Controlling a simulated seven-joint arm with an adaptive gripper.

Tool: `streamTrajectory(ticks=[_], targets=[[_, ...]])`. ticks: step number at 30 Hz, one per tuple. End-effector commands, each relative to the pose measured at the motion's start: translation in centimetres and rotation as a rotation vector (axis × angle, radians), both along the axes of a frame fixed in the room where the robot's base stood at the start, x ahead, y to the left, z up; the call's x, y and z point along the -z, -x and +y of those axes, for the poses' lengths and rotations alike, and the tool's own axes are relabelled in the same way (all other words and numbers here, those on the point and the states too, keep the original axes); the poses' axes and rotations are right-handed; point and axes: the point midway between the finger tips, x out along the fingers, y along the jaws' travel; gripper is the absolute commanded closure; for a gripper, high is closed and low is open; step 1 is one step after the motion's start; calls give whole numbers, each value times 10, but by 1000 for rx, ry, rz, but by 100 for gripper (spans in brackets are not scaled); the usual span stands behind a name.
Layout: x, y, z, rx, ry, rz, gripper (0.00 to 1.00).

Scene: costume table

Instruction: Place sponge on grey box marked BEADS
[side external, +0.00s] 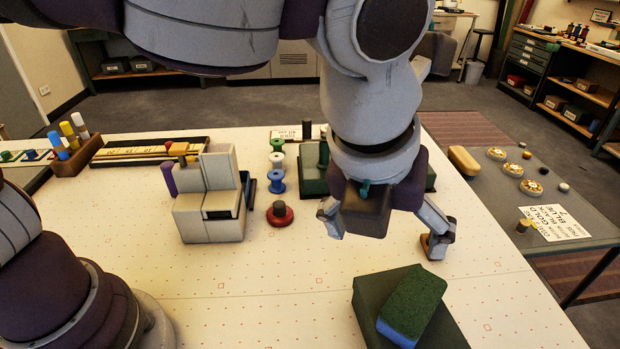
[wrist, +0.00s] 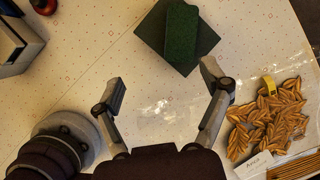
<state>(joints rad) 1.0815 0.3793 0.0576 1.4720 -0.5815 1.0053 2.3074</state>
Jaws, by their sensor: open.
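The sponge (side external: 414,305), with a dark green top and a blue side, lies at an angle on a dark grey-green box (side external: 370,296) at the front of the table. The wrist view shows the sponge (wrist: 181,38) on the flat top of the box (wrist: 152,35). No BEADS marking can be read on the box in either view. My gripper (side external: 385,230) is open and empty above the table, behind the box in the side view. In the wrist view my gripper (wrist: 164,84) has its fingers wide apart, with the sponge beyond them and not between them.
The wrist view shows leaf-shaped pieces (wrist: 265,122) at right. White table lies clear left of the sponge's box.

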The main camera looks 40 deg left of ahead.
Motion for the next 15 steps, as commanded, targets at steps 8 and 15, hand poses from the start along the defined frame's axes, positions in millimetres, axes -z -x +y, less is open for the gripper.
streamTrajectory(ticks=[8,15], targets=[[-33,9,171,-1558,680,-1,23],[-15,58,220,-2419,1116,-19,23]])
